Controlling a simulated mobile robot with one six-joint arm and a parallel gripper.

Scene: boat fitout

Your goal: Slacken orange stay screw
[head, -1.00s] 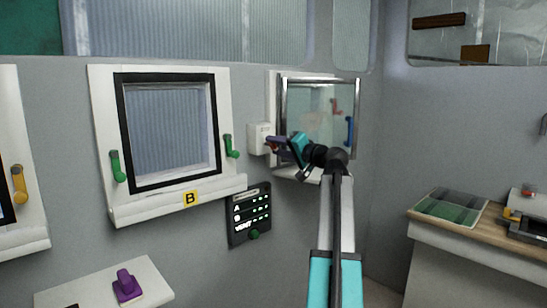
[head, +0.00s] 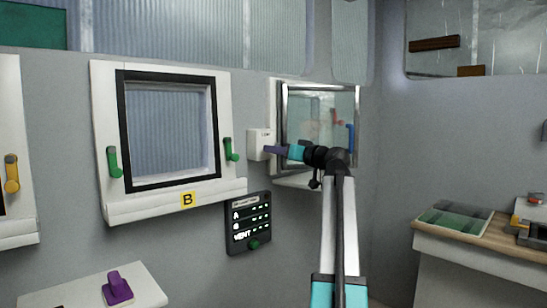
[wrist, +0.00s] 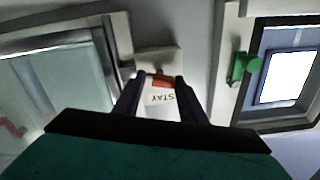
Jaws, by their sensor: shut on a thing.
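The orange stay screw (wrist: 161,80) shows in the wrist view between my two dark fingertips, in front of a white box (wrist: 158,60). A "STAY" label (wrist: 161,99) reads upside down just below it in that view. In the head view the white stay box (head: 259,142) is on the wall between two windows. My gripper (head: 267,150) reaches it from the right and its fingers are shut on the screw. The screw itself is hidden by the fingers in the head view.
Right of the box a framed glass pane (head: 286,118) stands by its window, close to my wrist. Left is window B (head: 122,140) with green handles (head: 232,150). A dark panel (head: 248,222) is below. A purple-handled item (head: 117,290) sits on a white shelf.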

